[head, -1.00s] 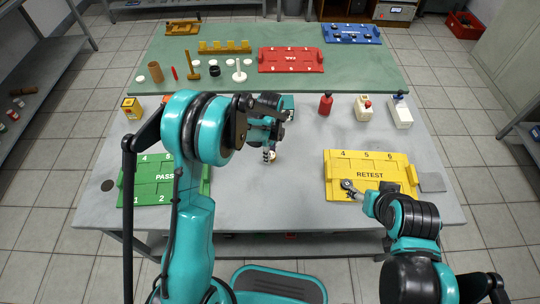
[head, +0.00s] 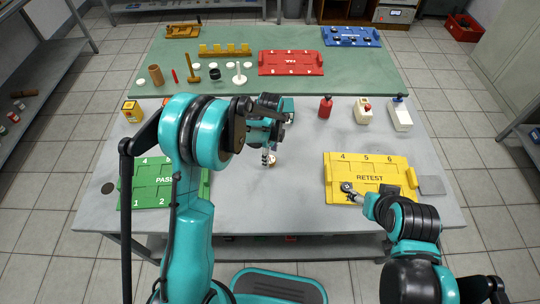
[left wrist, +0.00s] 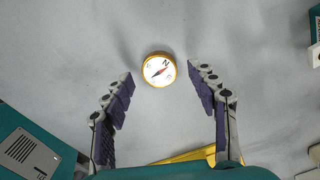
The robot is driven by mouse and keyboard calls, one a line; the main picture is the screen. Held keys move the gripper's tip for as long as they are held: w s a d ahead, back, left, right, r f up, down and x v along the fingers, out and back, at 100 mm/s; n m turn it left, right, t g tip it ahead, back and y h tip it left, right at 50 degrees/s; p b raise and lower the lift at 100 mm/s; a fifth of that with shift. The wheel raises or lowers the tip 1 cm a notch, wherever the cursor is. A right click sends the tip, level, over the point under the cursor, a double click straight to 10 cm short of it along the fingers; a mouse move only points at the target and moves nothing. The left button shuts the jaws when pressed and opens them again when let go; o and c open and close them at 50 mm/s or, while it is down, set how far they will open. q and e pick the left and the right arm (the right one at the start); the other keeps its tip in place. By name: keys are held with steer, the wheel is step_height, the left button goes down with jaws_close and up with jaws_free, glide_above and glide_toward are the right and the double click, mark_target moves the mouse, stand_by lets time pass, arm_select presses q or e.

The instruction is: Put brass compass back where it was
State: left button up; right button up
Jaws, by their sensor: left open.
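The brass compass (left wrist: 159,69) lies face up on the bare grey table, with a white dial and a red needle. In the head view the compass (head: 272,161) is small and partly hidden by my left gripper (head: 268,156). In the left wrist view my left gripper (left wrist: 160,88) is open and empty. Its fingers stand apart on either side of the compass, which shows just beyond the fingertips and touches neither. My right gripper (head: 348,187) is over the left part of the yellow RETEST tray (head: 388,170); its jaw opening is too small to tell.
A green PASS tray (head: 156,196) is at the left, partly behind my left arm. A red bottle (head: 325,107) and two pale containers (head: 363,112) stand behind the RETEST tray. A red tray (head: 290,62) lies on the green mat (head: 226,103). The grey table between the trays is mostly clear.

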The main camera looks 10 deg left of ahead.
arm_select(q)
step_height(320, 180, up, 11)
steer(key=p, duration=0.3)
steer(key=s+a+r+n+t, duration=0.3)
steer(key=s+a+r+n, duration=0.1)
steer(key=s+r+n, duration=0.65)
steer(key=s+a+r+n+t, duration=0.1)
steer(key=s+n+t, duration=0.3)
steer(key=s+n, duration=0.5)
steer(key=shift+s+a+r+n, duration=0.15)
steer(key=shift+s+a+n, duration=0.2)
steer(key=shift+s+a, duration=0.5)
steer(key=shift+s+d, duration=0.2)
